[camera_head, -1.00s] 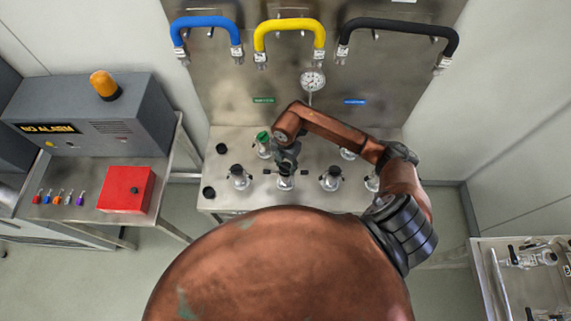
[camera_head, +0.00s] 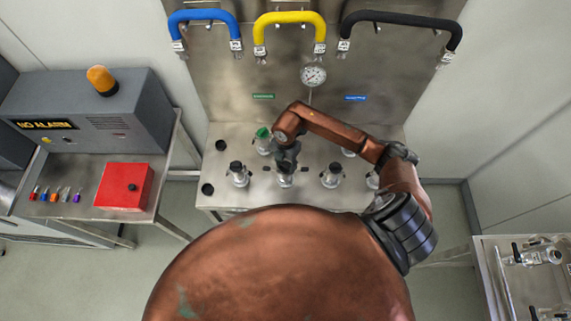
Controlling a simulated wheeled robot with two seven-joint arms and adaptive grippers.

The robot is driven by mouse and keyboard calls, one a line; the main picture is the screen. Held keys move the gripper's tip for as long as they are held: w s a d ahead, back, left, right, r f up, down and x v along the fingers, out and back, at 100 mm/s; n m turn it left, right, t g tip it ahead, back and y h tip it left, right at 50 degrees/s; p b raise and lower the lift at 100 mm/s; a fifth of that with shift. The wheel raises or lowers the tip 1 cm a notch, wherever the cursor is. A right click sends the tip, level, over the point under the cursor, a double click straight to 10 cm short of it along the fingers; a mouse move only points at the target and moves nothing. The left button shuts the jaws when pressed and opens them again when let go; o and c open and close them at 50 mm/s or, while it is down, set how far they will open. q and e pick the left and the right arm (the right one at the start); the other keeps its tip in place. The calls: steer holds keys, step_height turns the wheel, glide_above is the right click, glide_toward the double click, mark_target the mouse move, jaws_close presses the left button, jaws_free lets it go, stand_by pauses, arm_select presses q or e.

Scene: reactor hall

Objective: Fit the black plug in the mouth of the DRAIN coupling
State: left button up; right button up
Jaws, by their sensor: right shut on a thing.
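My right gripper (camera_head: 286,163) reaches down over the middle front coupling (camera_head: 285,181) on the steel bench (camera_head: 225,205). It is shut on what seems to be the black plug, which is mostly hidden by the fingers and the wrist. The held piece is at or just above the coupling's mouth; I cannot tell whether it is seated. I cannot read a DRAIN label on any coupling. My left gripper is not in view.
Black-topped couplings stand left (camera_head: 238,175) and right (camera_head: 331,176) of it, and a green-topped one (camera_head: 264,142) behind. Two loose black round pieces (camera_head: 208,189) lie at the left. A gauge (camera_head: 313,76) and hose loops are on the back panel. A red box (camera_head: 124,187) stands left.

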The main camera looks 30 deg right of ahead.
steer(key=shift+s+f, duration=0.1)
steer(key=shift+f, duration=0.05)
steer(key=o, duration=1.2)
step_height(320, 180, up, 12)
